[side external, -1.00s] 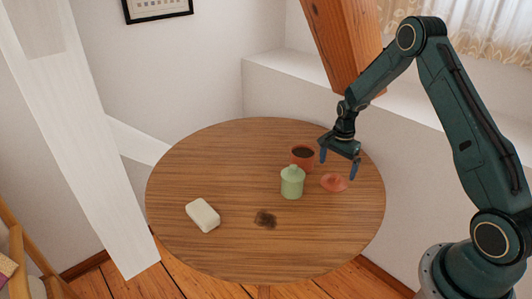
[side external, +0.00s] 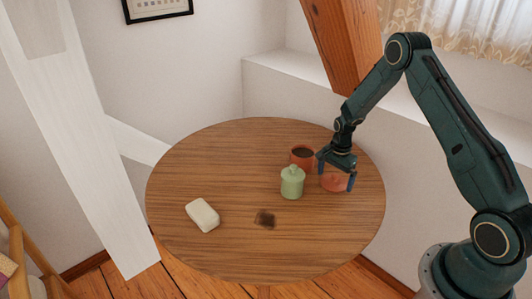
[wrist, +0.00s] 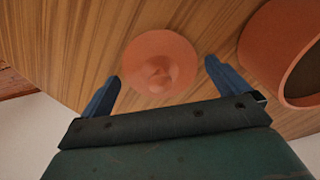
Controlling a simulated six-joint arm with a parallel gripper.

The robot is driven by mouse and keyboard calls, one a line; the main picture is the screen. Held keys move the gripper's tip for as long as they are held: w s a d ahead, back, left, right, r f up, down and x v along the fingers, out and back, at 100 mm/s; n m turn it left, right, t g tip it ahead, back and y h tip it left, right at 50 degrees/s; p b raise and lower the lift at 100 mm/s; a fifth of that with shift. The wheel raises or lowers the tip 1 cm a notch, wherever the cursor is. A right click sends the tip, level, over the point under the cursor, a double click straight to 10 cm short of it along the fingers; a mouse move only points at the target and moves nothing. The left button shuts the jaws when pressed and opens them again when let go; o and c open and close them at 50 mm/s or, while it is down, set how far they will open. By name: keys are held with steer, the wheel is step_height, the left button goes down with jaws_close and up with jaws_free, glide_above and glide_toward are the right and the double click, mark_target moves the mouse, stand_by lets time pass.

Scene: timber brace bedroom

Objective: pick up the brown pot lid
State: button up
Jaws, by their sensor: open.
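The reddish-brown pot lid (side external: 334,184) lies on the round wooden table, to the right of the green jar; my gripper partly hides it in the side view. In the wrist view the lid (wrist: 159,62) is a round disc with a small knob, seen between and just beyond the fingertips. My gripper (side external: 335,177) is open and empty, low over the lid with a finger on either side of it in the picture. In the wrist view the blue fingers of my gripper (wrist: 162,72) stand apart, and neither visibly touches the lid.
A reddish-brown pot (side external: 302,157) with dark contents stands close to my gripper; it also shows at right in the wrist view (wrist: 272,45). A lidded green jar (side external: 292,184) stands left of the lid. A white block (side external: 203,215) and a dark patch (side external: 265,219) are farther left on the table (side external: 210,160).

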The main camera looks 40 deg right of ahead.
mark_target(335, 175)
steer(key=shift+c, duration=0.2)
steer(key=c, duration=0.8)
steer(key=shift+r, duration=0.2)
step_height(335, 175, up, 20)
steer(key=shift+f, duration=0.15)
steer(key=shift+w, duration=0.1)
stand_by(0.5)
steer(key=w+f, duration=0.3)
steer(key=w, duration=0.4)
steer(key=w+a+f, duration=0.1)
steer(key=w+f, duration=0.2)
steer(key=w, duration=0.3)
steer(key=shift+w, duration=0.4)
